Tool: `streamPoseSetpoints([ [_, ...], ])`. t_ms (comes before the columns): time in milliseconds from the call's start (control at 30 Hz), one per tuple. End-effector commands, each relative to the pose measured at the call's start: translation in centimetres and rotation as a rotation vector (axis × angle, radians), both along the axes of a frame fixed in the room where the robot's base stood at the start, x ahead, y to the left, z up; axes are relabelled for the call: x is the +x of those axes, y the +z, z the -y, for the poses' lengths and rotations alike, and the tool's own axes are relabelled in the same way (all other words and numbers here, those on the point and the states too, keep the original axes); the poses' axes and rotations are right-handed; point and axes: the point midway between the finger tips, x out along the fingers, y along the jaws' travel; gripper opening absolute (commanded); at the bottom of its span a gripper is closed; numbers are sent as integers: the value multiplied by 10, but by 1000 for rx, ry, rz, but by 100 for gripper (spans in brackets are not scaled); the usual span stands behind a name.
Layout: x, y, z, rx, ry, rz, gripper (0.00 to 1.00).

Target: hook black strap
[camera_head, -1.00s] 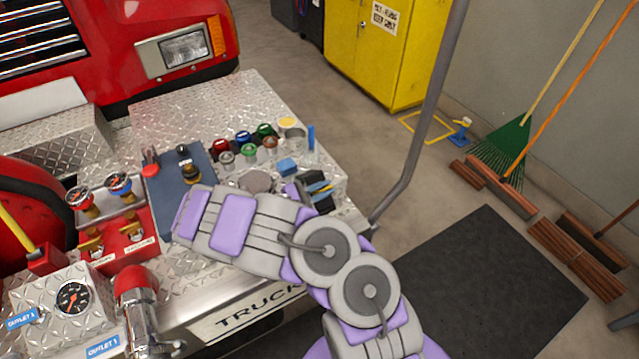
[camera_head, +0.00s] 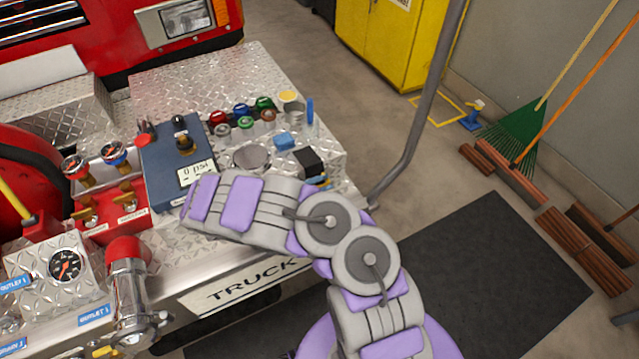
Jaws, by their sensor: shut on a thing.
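My arm, grey with purple panels, reaches from the bottom right over the front edge of the truck's bumper. Its far end lies just below the blue box with the "0 psi" display (camera_head: 195,173). My gripper's fingers do not show; the arm's own links hide that part. I cannot make out a black strap or a hook for it. A small black block (camera_head: 308,161) sits on the bumper's right part, apart from the visible arm.
A grey bent pole (camera_head: 425,120) rises at the right. A dark mat (camera_head: 490,280) lies on open floor, with brooms and a green rake (camera_head: 514,137) beyond.

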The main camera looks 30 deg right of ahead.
Motion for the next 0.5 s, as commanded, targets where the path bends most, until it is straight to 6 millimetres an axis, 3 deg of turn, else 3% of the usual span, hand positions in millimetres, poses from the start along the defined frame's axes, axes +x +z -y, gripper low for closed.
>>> streamPoseSetpoints([
  [267,-1,-1,2,3,-3,-4,0],
  [300,-1,-1,2,3,-3,-4,24],
  [433,-1,0,1,2,-1,-2,37],
  [500,-1,0,0,0,-1,-1,37],
])
